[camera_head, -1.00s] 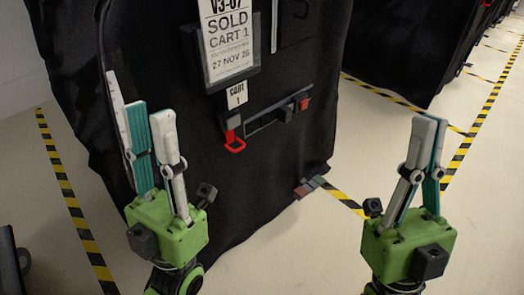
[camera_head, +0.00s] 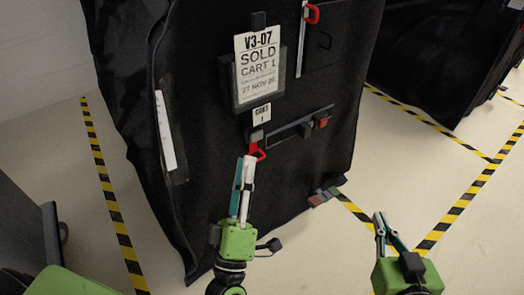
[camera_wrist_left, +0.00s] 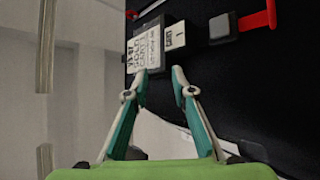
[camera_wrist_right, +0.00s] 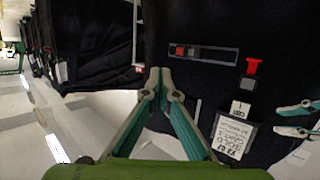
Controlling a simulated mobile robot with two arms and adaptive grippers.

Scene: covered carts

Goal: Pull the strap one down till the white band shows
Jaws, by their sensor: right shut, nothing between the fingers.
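On the covered cart (camera_head: 215,120), a red pull loop (camera_head: 257,152) hangs from a small grey buckle below the "CART 1" tag (camera_head: 261,115). The loop also shows in the left wrist view (camera_wrist_left: 258,20) and the right wrist view (camera_wrist_right: 252,67). No white band can be made out at this loop. My left gripper (camera_head: 247,158) overlaps the loop in the head view. In the left wrist view (camera_wrist_left: 160,71) its fingers are apart with nothing between them, and the loop is off to the upper right. My right gripper (camera_head: 379,216) is shut and empty, away from the loop.
Above the tag is a "SOLD CART 1" sign (camera_head: 258,65). A second red loop (camera_head: 312,14) sits by a pale vertical strip. A slotted bar (camera_head: 290,128) lies right of the first loop. Another covered cart (camera_head: 425,60) stands behind; striped tape marks open floor.

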